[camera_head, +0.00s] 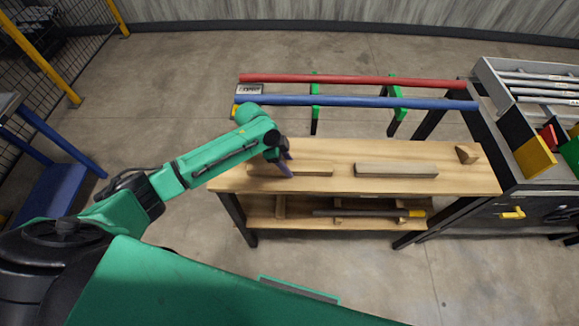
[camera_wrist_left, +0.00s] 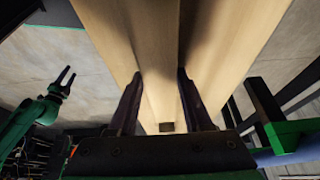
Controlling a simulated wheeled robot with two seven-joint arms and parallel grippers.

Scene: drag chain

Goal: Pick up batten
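A pale wooden batten (camera_head: 312,170) lies on the left part of the workbench top (camera_head: 345,150). My left gripper (camera_head: 281,163) points down at its left half and partly hides it. In the left wrist view, the dark fingers of my left gripper (camera_wrist_left: 160,75) stand apart, one on each side of the batten (camera_wrist_left: 162,100). I cannot tell whether they touch it. A second batten (camera_head: 397,170) lies to the right on the same top. My right gripper (camera_wrist_left: 64,82) shows at the left of the wrist view, its prongs apart and empty.
A small wooden wedge (camera_head: 467,153) sits at the bench's right end. A red bar (camera_head: 350,80) and a blue bar (camera_head: 355,101) run behind the bench. A grey cabinet (camera_head: 520,200) stands at the right. The bench top between the battens is clear.

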